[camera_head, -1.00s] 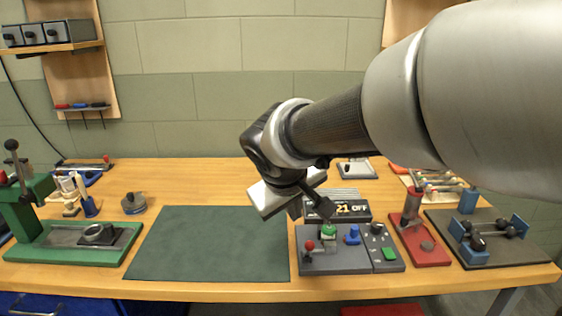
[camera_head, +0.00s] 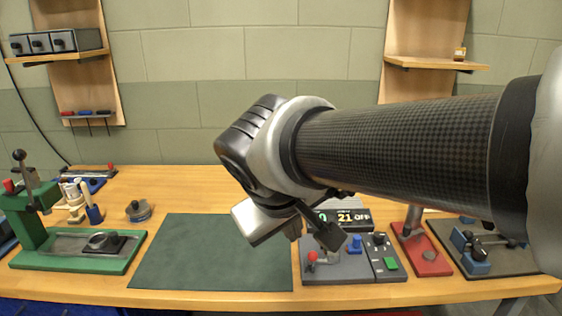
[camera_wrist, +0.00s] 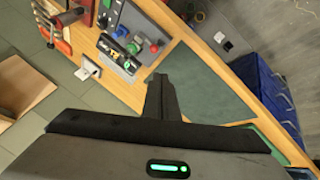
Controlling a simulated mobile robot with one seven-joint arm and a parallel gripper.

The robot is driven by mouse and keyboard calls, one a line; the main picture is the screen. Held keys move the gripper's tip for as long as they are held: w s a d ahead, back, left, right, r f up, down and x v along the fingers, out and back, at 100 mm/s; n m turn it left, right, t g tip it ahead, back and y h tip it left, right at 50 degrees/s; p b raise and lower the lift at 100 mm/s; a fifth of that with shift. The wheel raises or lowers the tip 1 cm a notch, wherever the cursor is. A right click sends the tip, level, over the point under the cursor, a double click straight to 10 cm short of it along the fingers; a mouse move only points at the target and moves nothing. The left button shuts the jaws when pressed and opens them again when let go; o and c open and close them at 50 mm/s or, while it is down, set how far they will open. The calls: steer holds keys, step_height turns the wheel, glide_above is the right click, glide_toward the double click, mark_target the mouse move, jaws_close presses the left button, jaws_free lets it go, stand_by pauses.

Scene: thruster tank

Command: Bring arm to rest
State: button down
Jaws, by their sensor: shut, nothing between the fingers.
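My gripper (camera_head: 294,232) hangs from my raised arm in front of the bench, in the middle of the head view. It appears over the right edge of the green mat (camera_head: 205,262) and beside the grey control panel (camera_head: 335,268). In the wrist view my gripper (camera_wrist: 158,85) has its fingers together with nothing between them. The mat and the panel lie beyond the fingers there, with a visible gap below. My forearm crosses the right half of the head view and hides part of the bench's back right.
The wooden bench (camera_head: 185,190) carries a green press (camera_head: 75,258) at left, and a red-based tool (camera_head: 425,262) and a dark fixture (camera_head: 485,262) at right. A display (camera_head: 343,216) stands behind the panel. The mat is bare. Shelves hang on the wall.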

steer(key=s+d+f+m+y, duration=0.25)
steer(key=s+d+m, duration=0.35)
steer(key=s+d, duration=0.5)
step_height(320, 180, up, 18)
steer(key=w+p, duration=0.1)
steer(key=p, duration=1.7)
steer(key=shift+w+d+f+g+h, duration=0.15)
steer(key=shift+d+g+h, duration=0.25)
steer(key=shift+h, duration=0.05)
steer(key=shift+d, duration=0.15)
